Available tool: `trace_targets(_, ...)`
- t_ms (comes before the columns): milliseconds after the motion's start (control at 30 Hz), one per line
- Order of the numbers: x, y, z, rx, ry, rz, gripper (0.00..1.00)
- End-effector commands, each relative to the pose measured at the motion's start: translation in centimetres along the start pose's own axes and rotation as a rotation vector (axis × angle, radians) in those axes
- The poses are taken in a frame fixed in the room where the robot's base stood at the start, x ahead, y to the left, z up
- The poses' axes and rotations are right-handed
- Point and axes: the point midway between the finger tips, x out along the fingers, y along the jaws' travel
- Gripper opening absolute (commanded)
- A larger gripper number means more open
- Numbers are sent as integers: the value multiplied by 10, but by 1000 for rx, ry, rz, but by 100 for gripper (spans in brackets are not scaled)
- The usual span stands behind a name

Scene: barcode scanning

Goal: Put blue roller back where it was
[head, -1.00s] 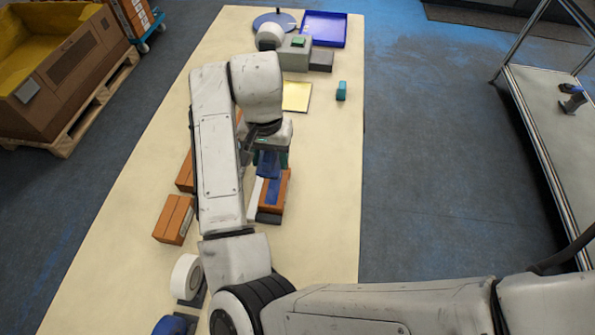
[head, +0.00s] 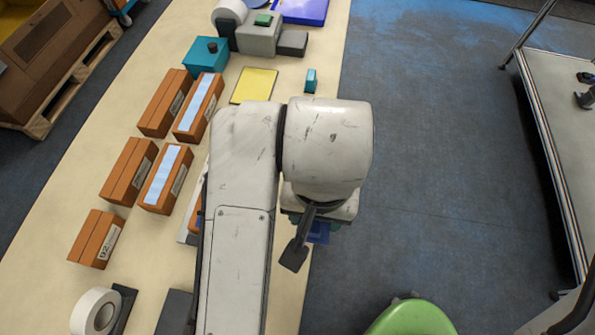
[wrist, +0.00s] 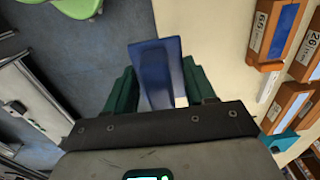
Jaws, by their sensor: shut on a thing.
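The blue roller (wrist: 157,72) is between the dark green fingers of my gripper (wrist: 160,88) in the wrist view. My gripper is shut on it. In the head view my gripper (head: 316,228) is mostly hidden under my wrist, and only a bit of the blue roller (head: 320,236) shows below it. They are near the right edge of the cream table (head: 262,55), with grey floor beyond. The roller appears held up, touching nothing else. Its former place cannot be told from these frames.
Several orange-brown boxes (head: 128,171) stand on the left, two with pale blue strips on top. A white tape roll (head: 98,312) and dark grey pieces are at lower left. A yellow pad (head: 254,86) and a small teal object (head: 310,80) lie farther back. A green seat (head: 412,317) is at lower right.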

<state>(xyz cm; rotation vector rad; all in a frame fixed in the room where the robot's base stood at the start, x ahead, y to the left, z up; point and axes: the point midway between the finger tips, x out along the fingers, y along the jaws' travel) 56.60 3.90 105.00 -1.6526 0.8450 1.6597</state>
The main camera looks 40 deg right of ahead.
Motion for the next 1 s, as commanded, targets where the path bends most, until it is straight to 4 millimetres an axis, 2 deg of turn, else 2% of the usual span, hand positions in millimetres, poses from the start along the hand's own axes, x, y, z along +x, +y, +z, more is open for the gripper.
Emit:
trace_targets(67,1,1,0,-1,1,0,9)
trace_targets(167,6,-6,-10,1,2,3,9)
trace_targets(500,39,-50,-71,0,1,6,9)
trace_targets(733,78,-70,-95,1,-2,3,9)
trace_targets(1000,97,-80,-107,1,-1,1,9)
